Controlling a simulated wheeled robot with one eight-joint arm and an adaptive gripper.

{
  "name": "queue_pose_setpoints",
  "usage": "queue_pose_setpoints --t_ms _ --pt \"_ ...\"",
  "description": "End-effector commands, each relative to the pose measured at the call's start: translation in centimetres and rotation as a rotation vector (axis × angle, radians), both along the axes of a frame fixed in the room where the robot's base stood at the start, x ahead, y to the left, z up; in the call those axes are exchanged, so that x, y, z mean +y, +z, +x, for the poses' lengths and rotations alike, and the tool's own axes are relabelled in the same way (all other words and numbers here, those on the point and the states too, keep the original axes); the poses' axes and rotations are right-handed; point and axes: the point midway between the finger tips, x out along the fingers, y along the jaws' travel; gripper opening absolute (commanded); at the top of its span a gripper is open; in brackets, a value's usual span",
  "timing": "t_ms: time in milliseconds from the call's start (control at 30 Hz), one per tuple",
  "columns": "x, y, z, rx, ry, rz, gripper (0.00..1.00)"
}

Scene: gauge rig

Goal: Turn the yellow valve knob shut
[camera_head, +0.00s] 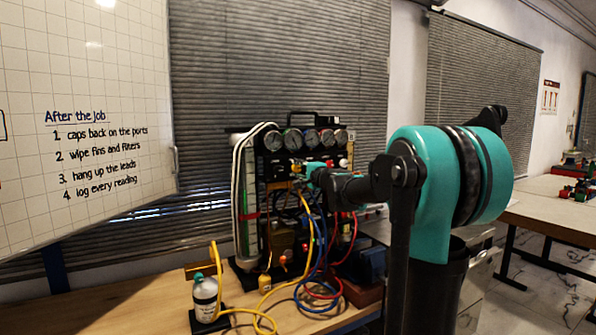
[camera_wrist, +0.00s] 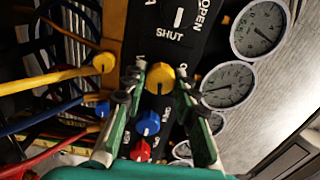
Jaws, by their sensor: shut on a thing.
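The yellow valve knob (camera_wrist: 159,79) sits on the black panel of the gauge rig, in the middle of the wrist view. My gripper (camera_wrist: 160,76) has one finger on each side of it and is shut on it. The panel carries the white words OPEN and SHUT above the knob in that view. The knob's exact pointer direction is hard to read. In the head view my gripper (camera_head: 304,170) reaches the rig's front just below the gauges, and the knob is too small there to make out.
A blue knob (camera_wrist: 147,122) and a red knob (camera_wrist: 140,150) sit close below, between my fingers' lines. Several gauges (camera_wrist: 228,84) stand at the right. Yellow, blue and red hoses hang from the rig. A grey-white bottle (camera_head: 205,300) stands on the bench (camera_head: 150,310).

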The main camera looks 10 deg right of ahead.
Motion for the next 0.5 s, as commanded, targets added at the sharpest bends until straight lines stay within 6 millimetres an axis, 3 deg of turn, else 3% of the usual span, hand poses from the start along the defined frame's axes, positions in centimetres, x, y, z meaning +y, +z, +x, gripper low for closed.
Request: queue_pose_setpoints --t_ms 500 --pt "-0.05 -0.06 -0.02 0.074 -0.001 0.173 0.0"
